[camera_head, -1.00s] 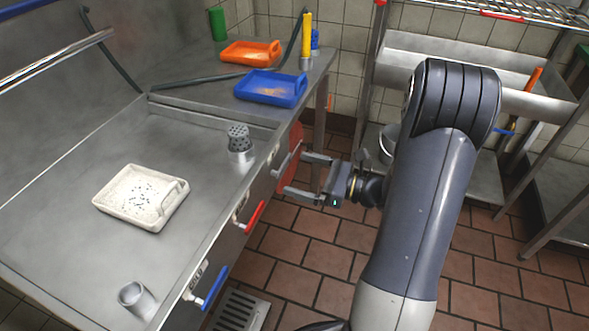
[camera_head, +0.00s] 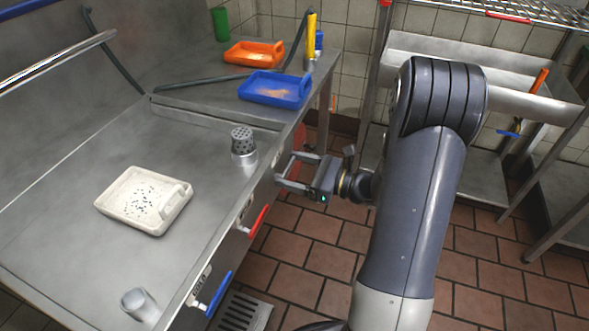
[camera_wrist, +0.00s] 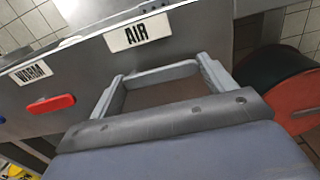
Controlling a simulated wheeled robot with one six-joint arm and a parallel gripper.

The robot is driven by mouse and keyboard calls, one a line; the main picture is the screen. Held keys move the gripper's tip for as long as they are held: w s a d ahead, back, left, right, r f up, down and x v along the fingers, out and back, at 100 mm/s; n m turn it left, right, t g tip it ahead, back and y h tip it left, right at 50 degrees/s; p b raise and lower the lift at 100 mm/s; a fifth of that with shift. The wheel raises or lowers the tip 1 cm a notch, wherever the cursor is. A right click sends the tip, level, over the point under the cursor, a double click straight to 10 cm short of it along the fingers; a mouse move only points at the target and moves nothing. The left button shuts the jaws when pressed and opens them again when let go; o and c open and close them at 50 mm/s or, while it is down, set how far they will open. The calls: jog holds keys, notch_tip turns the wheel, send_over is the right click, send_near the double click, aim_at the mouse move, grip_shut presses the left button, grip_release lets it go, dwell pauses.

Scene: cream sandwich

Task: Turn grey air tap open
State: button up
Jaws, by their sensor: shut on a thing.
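The grey air tap (camera_wrist: 160,75) is a flat lever on the steel counter front, lying roughly level below the AIR label (camera_wrist: 138,33) in the wrist view. My gripper (camera_wrist: 162,84) has one finger at each end of the lever and is shut on it lengthwise. In the head view my gripper (camera_head: 285,168) reaches the counter's front edge from the right. The tap is too small and covered there to make out clearly.
A red lever (camera_wrist: 51,104) sits under the WARM label (camera_wrist: 33,73), to the left. A blue lever (camera_head: 215,290) is nearer on the same front. A red and black round object (camera_wrist: 290,85) is close on the right. A steel shaker (camera_head: 243,148) stands on the counter (camera_head: 90,150).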

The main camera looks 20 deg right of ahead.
jog(key=c, duration=0.7)
jog(key=shift+m+p, duration=0.3)
jog(key=shift+p, duration=0.15)
jog(key=s+f+m+p, duration=0.1)
jog(key=m+p, duration=0.3)
jog(key=m, duration=0.1)
jog(key=a+f+m+p, duration=0.1)
jog(key=m+p, duration=0.3)
jog(key=m, duration=0.2)
jog(key=s+f+m+p, duration=0.1)
jog(key=m+p, duration=0.3)
jog(key=m, duration=0.2)
jog(key=shift+s+a+f+p, duration=0.15)
jog(key=shift+s+a+p, duration=0.15)
jog(key=shift+a+p, duration=0.1)
jog(key=shift+m, duration=0.3)
jog(key=o, duration=1.4)
jog(key=shift+c, duration=0.2)
